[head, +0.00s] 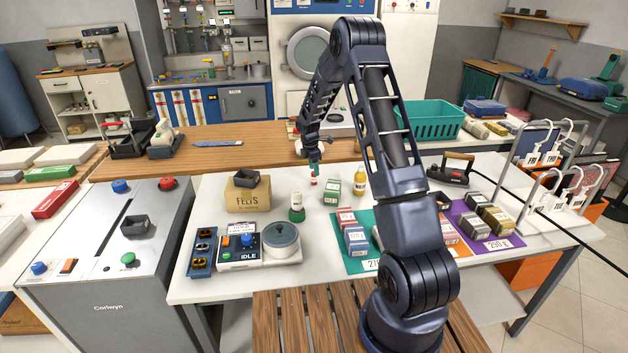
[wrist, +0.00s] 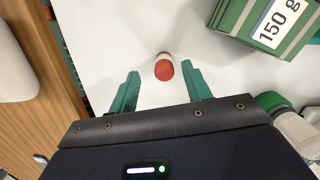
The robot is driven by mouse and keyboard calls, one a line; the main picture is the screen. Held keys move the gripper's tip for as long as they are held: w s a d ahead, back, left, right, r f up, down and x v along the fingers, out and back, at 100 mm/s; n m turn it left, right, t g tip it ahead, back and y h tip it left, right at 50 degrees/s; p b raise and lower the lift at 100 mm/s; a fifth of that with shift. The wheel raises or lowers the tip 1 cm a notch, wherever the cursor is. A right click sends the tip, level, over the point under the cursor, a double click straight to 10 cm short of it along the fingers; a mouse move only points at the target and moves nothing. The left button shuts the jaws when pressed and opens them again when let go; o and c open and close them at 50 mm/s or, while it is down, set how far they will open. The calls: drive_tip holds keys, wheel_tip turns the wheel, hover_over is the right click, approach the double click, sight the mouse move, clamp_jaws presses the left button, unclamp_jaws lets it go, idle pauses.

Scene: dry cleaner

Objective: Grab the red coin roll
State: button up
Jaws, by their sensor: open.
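The red coin roll (wrist: 164,67) is a small red cylinder with a pale band. In the wrist view it stands out on the white table, just beyond and between the fingertips of my gripper (wrist: 158,82). The two teal fingers are apart, with nothing between them. In the head view my gripper (head: 315,168) points down over the far part of the white table (head: 215,215). The coin roll (head: 314,181) shows there as a small red spot just below the fingers.
In the head view a yellow bottle (head: 359,179) and a cardboard box (head: 247,196) flank the gripper. Bare table surrounds the roll.

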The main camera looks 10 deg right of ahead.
sight(314, 178)
drive_tip(key=f, duration=0.4)
drive_tip(key=shift+s+d+f, duration=0.15)
drive_tip(key=shift+s+f, duration=0.05)
drive_tip(key=shift+f, duration=0.2)
clamp_jaws()
